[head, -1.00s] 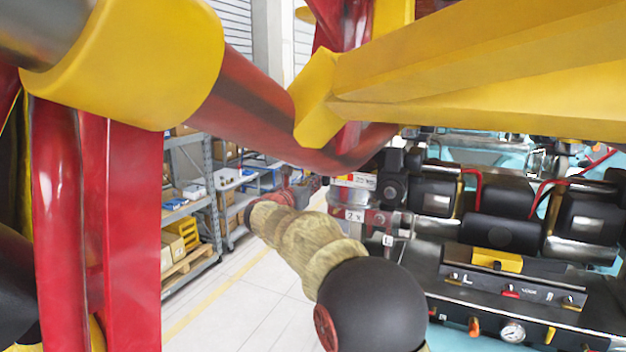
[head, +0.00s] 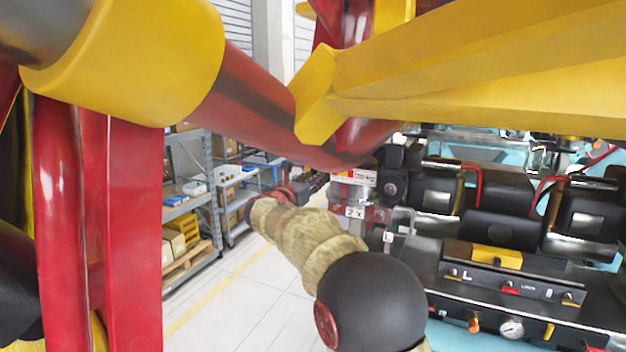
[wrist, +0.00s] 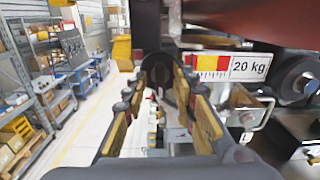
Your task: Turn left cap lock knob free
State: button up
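My gripper (head: 318,180) is at the far end of my arm, small in the head view, in front of the left end of the black and metal machinery. In the wrist view its two yellow-padded fingers (wrist: 163,97) stand apart with a gap between them. A dark round part (wrist: 161,72) shows beyond the fingertips, with small red, white and yellow parts below it; I cannot tell whether any is the knob. No contact is visible.
A 20 kg label (wrist: 230,66) and a metal bracket (wrist: 248,108) are close right of the fingers. Red and yellow beams (head: 480,75) cross above my arm. Shelving (head: 205,190) stands at the left beyond open floor (head: 245,300).

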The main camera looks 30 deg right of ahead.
jog(key=shift+a, duration=0.1)
jog(key=v, duration=1.2)
